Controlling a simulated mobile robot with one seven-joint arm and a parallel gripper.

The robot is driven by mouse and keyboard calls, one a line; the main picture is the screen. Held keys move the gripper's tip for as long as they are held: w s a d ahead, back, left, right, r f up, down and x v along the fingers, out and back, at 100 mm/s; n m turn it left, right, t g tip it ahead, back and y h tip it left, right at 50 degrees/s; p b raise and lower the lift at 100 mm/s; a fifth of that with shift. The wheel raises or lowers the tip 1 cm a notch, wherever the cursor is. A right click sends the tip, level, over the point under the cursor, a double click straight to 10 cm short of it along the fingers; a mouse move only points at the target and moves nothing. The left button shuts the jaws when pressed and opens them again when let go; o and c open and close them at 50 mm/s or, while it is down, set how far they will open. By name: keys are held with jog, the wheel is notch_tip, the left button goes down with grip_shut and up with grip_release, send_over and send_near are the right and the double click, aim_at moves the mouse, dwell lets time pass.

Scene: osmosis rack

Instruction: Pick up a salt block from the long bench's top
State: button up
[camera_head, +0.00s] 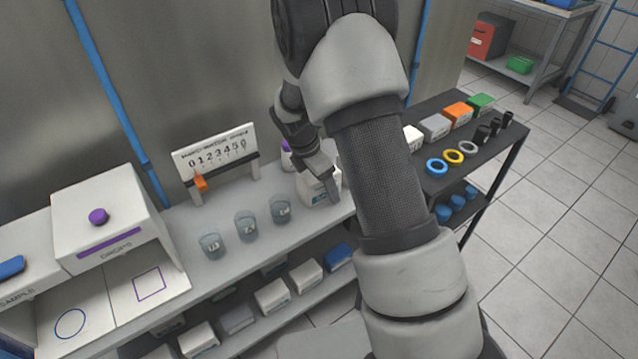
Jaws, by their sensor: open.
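The long bench's top (218,275) is a light grey surface along the metal wall. A white block-like item with a small dark label (316,194) stands on it, right of the beakers; it may be a salt block, but my arm hides part of it. My gripper (322,180) is open and points down right at this item, overlapping its upper part in the picture. I cannot tell whether the fingers touch it or are around it. Several pale blocks (273,296) lie on the shelf below the top.
Three glass beakers (246,226) stand left of the white item. A number scale with an orange slider (216,160) stands behind them. A purple-topped item (287,155) is close behind my gripper. A dark rack (468,150) at right holds coloured blocks and rings.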

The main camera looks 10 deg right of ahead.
jog(key=shift+c, duration=0.2)
grip_shut()
jog(key=shift+w+r, duration=0.1)
